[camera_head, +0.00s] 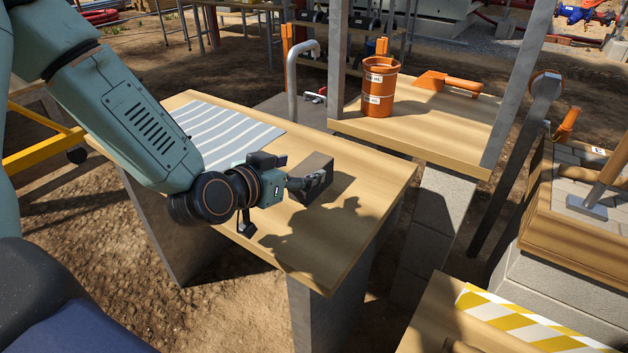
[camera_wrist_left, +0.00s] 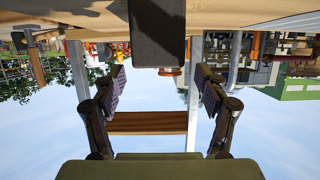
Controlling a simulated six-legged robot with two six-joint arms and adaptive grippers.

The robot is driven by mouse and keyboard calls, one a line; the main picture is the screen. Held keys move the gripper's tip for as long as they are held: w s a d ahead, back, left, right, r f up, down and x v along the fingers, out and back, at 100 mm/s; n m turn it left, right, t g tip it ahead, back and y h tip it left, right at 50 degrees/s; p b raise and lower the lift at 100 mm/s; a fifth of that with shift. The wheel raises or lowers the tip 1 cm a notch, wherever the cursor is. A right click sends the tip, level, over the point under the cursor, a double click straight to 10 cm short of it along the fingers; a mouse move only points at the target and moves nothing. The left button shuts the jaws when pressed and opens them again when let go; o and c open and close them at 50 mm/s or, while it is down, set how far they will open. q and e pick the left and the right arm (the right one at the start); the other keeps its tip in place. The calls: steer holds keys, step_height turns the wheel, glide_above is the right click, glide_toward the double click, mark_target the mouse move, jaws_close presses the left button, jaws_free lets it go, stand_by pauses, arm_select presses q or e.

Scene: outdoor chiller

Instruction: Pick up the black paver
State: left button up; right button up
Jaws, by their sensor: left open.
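The black paver (camera_head: 317,164) is a dark block on the wooden table (camera_head: 368,205), near the table's middle. My left gripper (camera_head: 308,185) is beside its near left side, low over the tabletop, and partly covers it in the head view. In the left wrist view, which is upside down, the paver (camera_wrist_left: 157,32) hangs at the top centre, ahead of the spread fingers. The left gripper (camera_wrist_left: 160,85) is open there, with nothing between its fingers. I cannot tell whether a finger touches the paver. My right gripper is not in view.
A striped cloth (camera_head: 225,133) lies at the table's back left. An orange bucket (camera_head: 379,88) and an orange-handled tool (camera_head: 447,83) sit on a wooden shelf behind, between grey posts. A grey curved pipe (camera_head: 292,85) rises behind the table. The table's front right is clear.

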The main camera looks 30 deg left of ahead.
mark_target(310, 165)
arm_select(q)
steer(key=shift+w+f+b, duration=0.3)
steer(key=shift+b, duration=0.3)
steer(key=b+x, duration=0.1)
steer(key=x, duration=0.2)
steer(key=shift+w+d+f+b, duration=0.15)
steer(key=shift+d+b, duration=0.05)
steer(key=shift+b, duration=0.15)
steer(key=shift+w, duration=0.3)
steer(key=shift+a, duration=0.1)
steer(key=shift+c, duration=0.3)
steer(key=shift+w, duration=0.1)
steer(key=shift+c, duration=0.7)
steer(key=c, duration=0.4)
jaws_close()
